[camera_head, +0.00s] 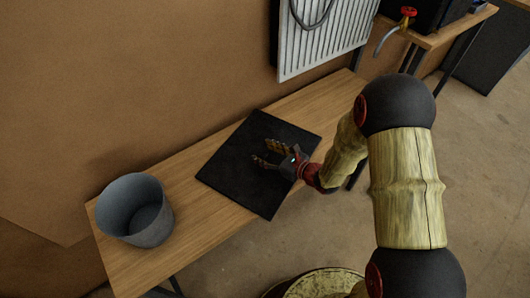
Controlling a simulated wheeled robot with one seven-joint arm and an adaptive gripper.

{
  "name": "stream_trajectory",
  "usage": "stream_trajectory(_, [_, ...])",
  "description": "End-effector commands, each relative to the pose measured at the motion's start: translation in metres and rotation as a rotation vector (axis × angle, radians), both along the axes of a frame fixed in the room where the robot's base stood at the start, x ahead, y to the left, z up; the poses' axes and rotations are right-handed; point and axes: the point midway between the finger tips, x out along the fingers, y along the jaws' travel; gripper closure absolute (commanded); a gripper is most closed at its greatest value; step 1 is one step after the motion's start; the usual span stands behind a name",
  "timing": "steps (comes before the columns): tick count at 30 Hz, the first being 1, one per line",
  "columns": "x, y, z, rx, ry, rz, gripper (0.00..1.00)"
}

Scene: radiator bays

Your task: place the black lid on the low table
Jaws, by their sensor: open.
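The black lid (236,171) is a flat, dark, roughly square panel. It lies on the low wooden table (190,210), and its near corner reaches the table's front edge or slightly past it. My gripper (262,152) is open, with its fingers spread over the right part of the lid. I cannot tell whether the fingers touch the lid. My arm comes in from the right and hides part of the table's front edge.
A grey bucket (152,238) stands on the table's left end. A white radiator (322,38) hangs on the brown wall behind. Another wooden table (440,37) at the upper right has a red-handled tap (405,14). Bare wood lies between bucket and lid.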

Motion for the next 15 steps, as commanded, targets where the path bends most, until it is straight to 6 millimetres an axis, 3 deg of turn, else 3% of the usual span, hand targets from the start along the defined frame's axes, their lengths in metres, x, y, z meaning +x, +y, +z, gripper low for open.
stream_trajectory(15, [-0.061,-0.064,0.035,0.0,0.0,-0.005,0.45])
